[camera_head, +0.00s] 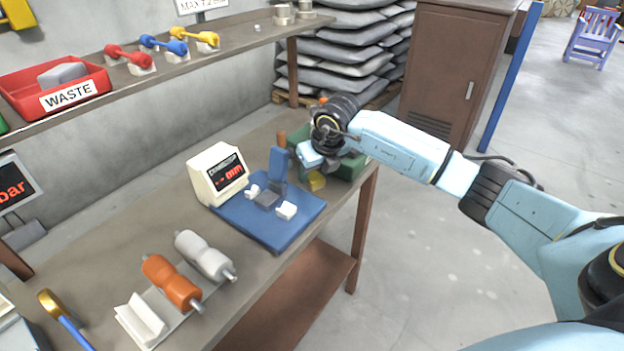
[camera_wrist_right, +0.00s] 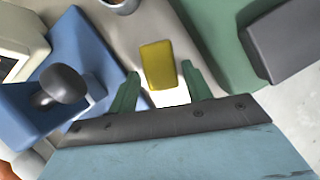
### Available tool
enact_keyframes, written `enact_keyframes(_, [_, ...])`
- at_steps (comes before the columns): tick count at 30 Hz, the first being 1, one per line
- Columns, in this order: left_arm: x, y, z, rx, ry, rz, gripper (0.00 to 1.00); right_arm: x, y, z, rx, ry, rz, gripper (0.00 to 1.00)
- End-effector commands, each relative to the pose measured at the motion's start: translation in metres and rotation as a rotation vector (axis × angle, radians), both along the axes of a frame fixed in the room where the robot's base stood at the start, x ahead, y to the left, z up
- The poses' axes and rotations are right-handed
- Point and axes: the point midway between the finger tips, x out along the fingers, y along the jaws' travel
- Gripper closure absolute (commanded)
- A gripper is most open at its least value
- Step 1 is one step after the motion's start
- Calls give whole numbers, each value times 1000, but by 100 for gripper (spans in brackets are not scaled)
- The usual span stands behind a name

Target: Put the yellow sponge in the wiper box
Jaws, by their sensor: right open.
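The yellow sponge (camera_head: 316,181) lies on the bench near its right edge, just in front of a green box (camera_head: 352,168), which I take to be the wiper box. My right gripper (camera_head: 312,166) is above the sponge and partly hides the box. In the right wrist view the sponge (camera_wrist_right: 157,65) shows ahead of and between the two open green fingers (camera_wrist_right: 161,80), with gaps on both sides. The green box (camera_wrist_right: 222,45) is to the right there, with a dark grey block (camera_wrist_right: 288,42) at it. My left gripper is out of view.
A blue board (camera_head: 285,232) with a blue upright device (camera_head: 278,165) and small white parts is close left of the sponge. Orange (camera_head: 172,283) and grey (camera_head: 204,256) spools lie nearer. A shelf (camera_head: 150,80) runs along the wall.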

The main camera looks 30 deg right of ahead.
Motion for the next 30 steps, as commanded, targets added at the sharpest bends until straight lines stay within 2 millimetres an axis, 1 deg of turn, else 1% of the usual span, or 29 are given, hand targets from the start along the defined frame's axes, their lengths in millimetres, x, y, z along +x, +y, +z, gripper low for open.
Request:
enact_keyframes(1, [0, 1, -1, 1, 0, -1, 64, 2, 1, -6, 1, 1, 0, 51])
enact_keyframes(3, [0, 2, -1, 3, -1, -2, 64, 3, 0, -10, 1, 2, 0, 51])
enact_keyframes(10, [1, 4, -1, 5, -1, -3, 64, 4, 0, -10, 1, 0, 0, 51])
enact_keyframes(18, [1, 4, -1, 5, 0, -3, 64, 4, 0, -10, 0, -1, 0, 86])
enact_keyframes(19, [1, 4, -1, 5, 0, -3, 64, 4, 0, -10, 0, 0, 0, 88])
enact_keyframes(26, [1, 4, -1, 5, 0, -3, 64, 4, 0, -8, 0, -1, 0, 88])
enact_keyframes(30, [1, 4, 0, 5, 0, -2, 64, 5, 0, 1, 0, -4, 0, 88])
